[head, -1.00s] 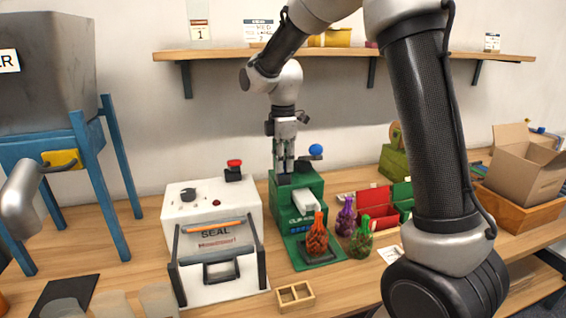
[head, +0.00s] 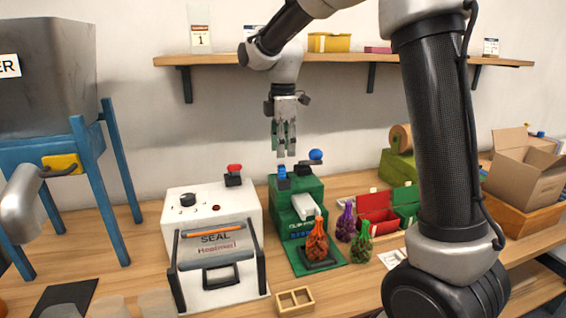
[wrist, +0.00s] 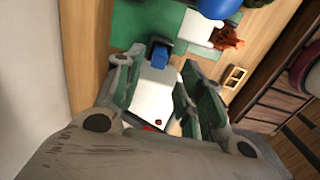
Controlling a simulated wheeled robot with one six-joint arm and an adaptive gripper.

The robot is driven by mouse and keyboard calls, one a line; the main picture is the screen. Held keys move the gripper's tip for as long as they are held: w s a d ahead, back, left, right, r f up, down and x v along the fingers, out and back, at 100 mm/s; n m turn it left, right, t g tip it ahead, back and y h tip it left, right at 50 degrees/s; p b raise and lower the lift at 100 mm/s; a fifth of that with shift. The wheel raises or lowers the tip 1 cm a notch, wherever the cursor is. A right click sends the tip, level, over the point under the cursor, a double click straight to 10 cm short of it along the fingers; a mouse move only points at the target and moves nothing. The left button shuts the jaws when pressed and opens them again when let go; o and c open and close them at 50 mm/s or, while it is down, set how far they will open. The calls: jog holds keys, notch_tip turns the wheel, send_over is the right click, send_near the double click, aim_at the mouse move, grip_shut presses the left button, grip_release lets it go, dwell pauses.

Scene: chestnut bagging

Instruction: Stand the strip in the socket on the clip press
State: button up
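The green clip press (head: 309,190) stands on the bench right of the white sealer. A short blue strip (head: 282,172) stands upright in the dark socket (head: 284,184) on top of the press, at its back left. My gripper (head: 286,154) is above the strip, pointing down, with its fingertips just clear of it. In the wrist view my gripper (wrist: 158,95) has its fingers spread with nothing between them, and the blue strip (wrist: 160,54) shows beyond them. The strip's lower end is hidden in the socket.
The press's blue lever knob (head: 316,155) is close to my gripper's right. The white sealer (head: 215,240) with its red switch (head: 234,169) is left. Filled net bags (head: 317,240) and red bins (head: 376,207) are in front and right. A shelf (head: 340,60) runs behind my arm.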

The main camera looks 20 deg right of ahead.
aim_at(283, 166)
notch_tip(283, 166, up, 6)
jog(key=shift+f, duration=0.25)
jog(key=s+d+r+m+t, duration=0.25)
jog(key=s+d+m, duration=0.65)
jog(key=s, duration=0.5)
jog(key=s+d+f+m, duration=0.1)
jog(key=s+d+m, duration=0.1)
jog(key=s, duration=0.3)
jog(key=s+d+f+m+t, duration=0.1)
jog(key=s+d+f+m, duration=0.1)
jog(key=s+m, duration=0.2)
jog(key=s+d+f+m+t, duration=0.1)
jog(key=s+d+m, duration=0.1)
jog(key=s, duration=0.4)
jog(key=shift+f+m, duration=0.35)
jog(key=shift+m, duration=0.15)
